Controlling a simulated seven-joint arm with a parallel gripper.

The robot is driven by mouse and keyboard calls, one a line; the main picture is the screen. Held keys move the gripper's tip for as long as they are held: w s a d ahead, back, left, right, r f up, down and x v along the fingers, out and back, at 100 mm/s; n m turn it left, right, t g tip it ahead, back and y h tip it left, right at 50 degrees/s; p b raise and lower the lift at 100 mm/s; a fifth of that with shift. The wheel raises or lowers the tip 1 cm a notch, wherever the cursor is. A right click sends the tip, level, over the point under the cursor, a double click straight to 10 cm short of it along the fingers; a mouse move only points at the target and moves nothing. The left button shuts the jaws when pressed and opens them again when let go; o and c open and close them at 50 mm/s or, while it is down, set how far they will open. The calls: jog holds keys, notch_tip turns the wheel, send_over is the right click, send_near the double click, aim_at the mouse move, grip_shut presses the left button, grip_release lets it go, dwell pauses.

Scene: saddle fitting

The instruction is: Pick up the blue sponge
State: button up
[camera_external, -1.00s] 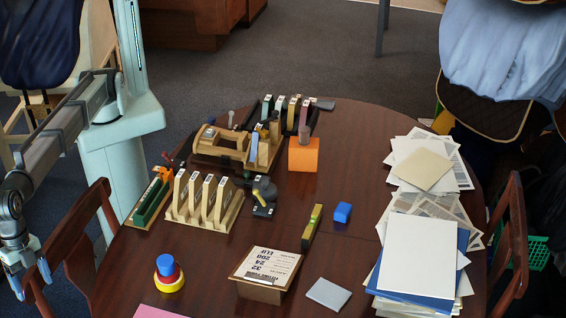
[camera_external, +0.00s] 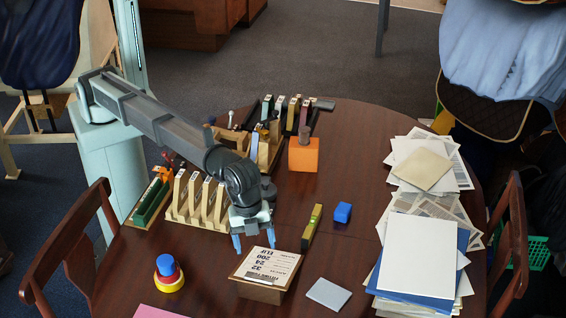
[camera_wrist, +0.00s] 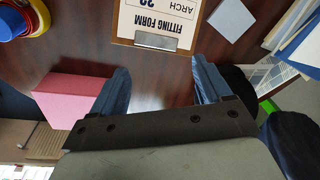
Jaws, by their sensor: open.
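A small blue block (camera_external: 342,212), which looks like the blue sponge, lies on the dark wooden table right of the middle, just right of a yellow-green level. It does not show in the wrist view. My gripper (camera_external: 255,242) is above the table at the clipboard box, to the left of the blue block and well apart from it. In the wrist view my gripper (camera_wrist: 160,88) has its two blue fingers spread, with nothing between them.
The clipboard box (camera_external: 268,268) stands just below my gripper. A pale grey-blue pad (camera_external: 328,294) lies right of it. Stacked papers (camera_external: 418,255) cover the right side. An orange block (camera_external: 303,155) and wooden racks (camera_external: 203,203) stand behind. Stacked rings (camera_external: 169,277) sit left.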

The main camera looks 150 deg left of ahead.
jog(key=s+a+f+m, duration=0.1)
jog(key=s+a+m, duration=0.15)
jog(key=a, duration=0.75)
jog(key=s+a+f+m, duration=0.1)
jog(key=s+a, duration=0.2)
jog(key=a, duration=0.7)
jog(key=m+g, duration=0.1)
jog(key=m, duration=0.2)
send_over(344, 208)
notch_tip(344, 208, down, 3)
jog(key=shift+h, duration=0.3)
notch_tip(344, 208, down, 13)
jog(key=c, duration=1)
